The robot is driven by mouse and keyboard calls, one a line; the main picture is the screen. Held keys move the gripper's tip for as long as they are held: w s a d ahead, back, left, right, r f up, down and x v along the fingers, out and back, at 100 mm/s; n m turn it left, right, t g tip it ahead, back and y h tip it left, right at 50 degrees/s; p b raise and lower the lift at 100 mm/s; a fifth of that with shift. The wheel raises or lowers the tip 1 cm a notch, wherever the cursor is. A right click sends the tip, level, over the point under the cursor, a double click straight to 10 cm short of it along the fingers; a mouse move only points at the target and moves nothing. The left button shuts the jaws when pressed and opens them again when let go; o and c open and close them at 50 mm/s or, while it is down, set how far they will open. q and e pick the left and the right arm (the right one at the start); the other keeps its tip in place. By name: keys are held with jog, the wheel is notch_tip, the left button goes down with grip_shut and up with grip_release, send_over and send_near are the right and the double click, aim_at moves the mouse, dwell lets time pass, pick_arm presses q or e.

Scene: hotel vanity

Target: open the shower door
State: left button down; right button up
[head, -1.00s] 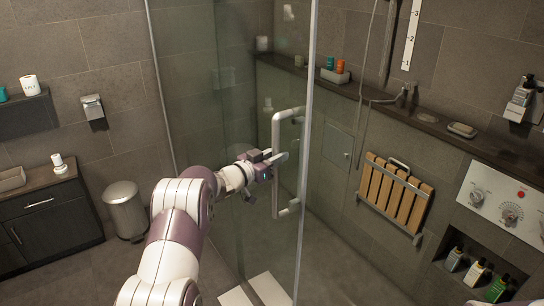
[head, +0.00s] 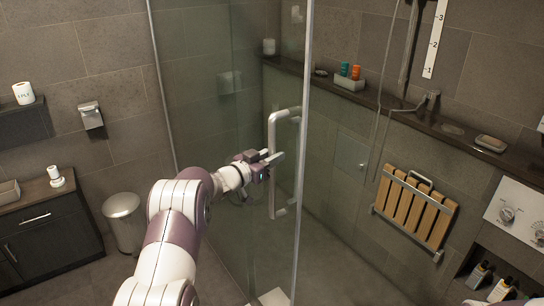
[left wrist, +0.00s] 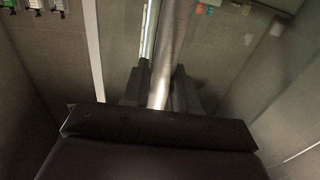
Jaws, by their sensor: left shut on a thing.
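The glass shower door (head: 225,100) stands in the middle of the head view, with its metal edge at the right. My left gripper (head: 272,160) is shut on the middle of this handle. In the left wrist view, the handle bar (left wrist: 166,60) runs between the two dark fingers of the left gripper (left wrist: 160,92). My right gripper is not in view. To the right of the door's edge, the shower space shows without glass in front of it.
A folded wooden seat (head: 415,208) hangs on the shower wall, below a ledge (head: 400,112) with bottles and a soap dish. A bin (head: 124,220) and a dark cabinet (head: 45,235) stand at the left. Bare floor lies between the bin and the door.

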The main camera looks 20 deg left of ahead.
pick_arm(q)
jog(key=shift+f, duration=0.2)
jog(key=c, duration=1.1)
grip_release()
jog(key=shift+o, duration=0.3)
jog(key=shift+w+a, duration=0.1)
jog(key=shift+r, duration=0.1)
jog(key=b+v, duration=0.3)
jog(key=v, duration=0.9)
jog(key=shift+s, duration=0.35)
jog(key=shift+a, duration=0.1)
